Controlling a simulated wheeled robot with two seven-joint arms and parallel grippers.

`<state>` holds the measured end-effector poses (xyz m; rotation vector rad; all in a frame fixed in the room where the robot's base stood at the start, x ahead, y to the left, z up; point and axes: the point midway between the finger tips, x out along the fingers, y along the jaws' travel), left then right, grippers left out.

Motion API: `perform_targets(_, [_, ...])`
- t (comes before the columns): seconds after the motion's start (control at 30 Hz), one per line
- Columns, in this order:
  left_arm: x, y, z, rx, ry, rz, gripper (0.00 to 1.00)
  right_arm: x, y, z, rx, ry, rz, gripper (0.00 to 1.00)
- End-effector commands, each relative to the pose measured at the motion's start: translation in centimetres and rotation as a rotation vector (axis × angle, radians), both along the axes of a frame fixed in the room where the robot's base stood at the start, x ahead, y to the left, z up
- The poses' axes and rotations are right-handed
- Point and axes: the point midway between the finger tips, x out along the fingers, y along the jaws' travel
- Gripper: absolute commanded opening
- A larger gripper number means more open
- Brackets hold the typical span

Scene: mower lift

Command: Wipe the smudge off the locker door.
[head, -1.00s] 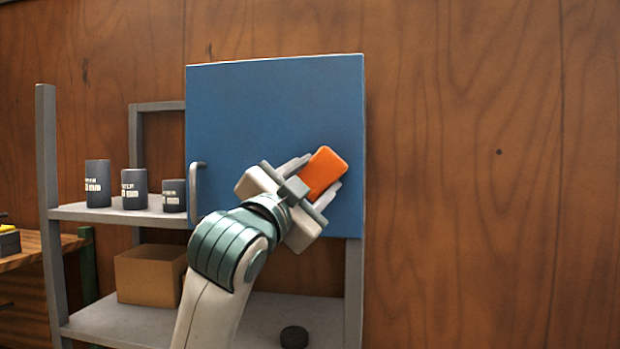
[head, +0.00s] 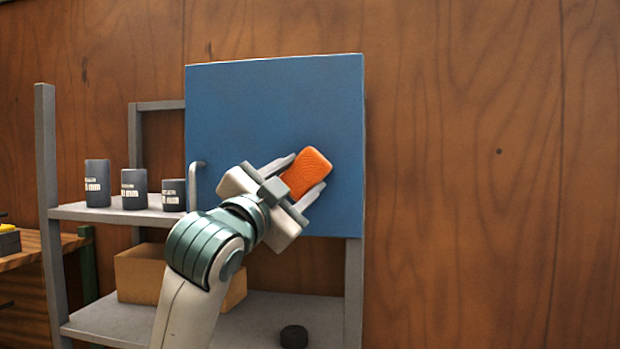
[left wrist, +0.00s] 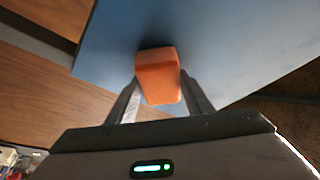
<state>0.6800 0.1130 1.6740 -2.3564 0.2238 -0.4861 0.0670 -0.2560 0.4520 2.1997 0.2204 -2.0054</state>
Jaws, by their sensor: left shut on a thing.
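The blue locker door (head: 260,110) is shut at the middle of the head view, with a grey handle at its left edge. My left gripper (head: 303,178) is shut on an orange sponge (head: 308,172) in front of the door's lower right part. In the left wrist view the sponge (left wrist: 158,76) sits between both fingers, with its far end at or very close to the blue door (left wrist: 210,50); I cannot tell if it touches. No smudge shows on the visible part of the door; the area behind the sponge and gripper is hidden. My right gripper is not in view.
A grey shelf (head: 110,212) left of the door holds several dark canisters (head: 134,188). Below are a cardboard box (head: 140,275) and a dark round puck (head: 293,337). A wooden bench (head: 40,250) stands at far left. The wood wall right of the door is clear.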

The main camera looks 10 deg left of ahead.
Motion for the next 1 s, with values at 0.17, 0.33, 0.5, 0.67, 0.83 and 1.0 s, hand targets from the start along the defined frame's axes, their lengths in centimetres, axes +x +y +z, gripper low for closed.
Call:
perform_targets(0.17, [0.1, 0.9, 0.0, 0.0, 0.001, 0.002, 0.25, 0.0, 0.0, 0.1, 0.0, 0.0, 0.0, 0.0])
perform_targets(0.33, [0.1, 1.0, 0.0, 0.0, 0.001, 0.002, 0.25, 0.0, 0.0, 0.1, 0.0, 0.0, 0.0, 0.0])
perform_targets(0.5, [0.1, 1.0, 0.0, 0.0, 0.001, 0.001, 0.25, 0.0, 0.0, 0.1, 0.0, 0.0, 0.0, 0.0])
perform_targets(0.67, [0.1, 1.4, 0.0, 0.0, 0.002, 0.003, 0.25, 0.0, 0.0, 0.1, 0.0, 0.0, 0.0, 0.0])
perform_targets(0.83, [0.2, 2.6, 0.0, 0.001, 0.002, 0.004, 0.25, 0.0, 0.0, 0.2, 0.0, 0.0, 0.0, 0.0])
perform_targets(1.0, [0.1, 3.8, 0.0, -0.001, 0.001, 0.003, 0.25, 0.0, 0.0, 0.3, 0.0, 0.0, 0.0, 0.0])
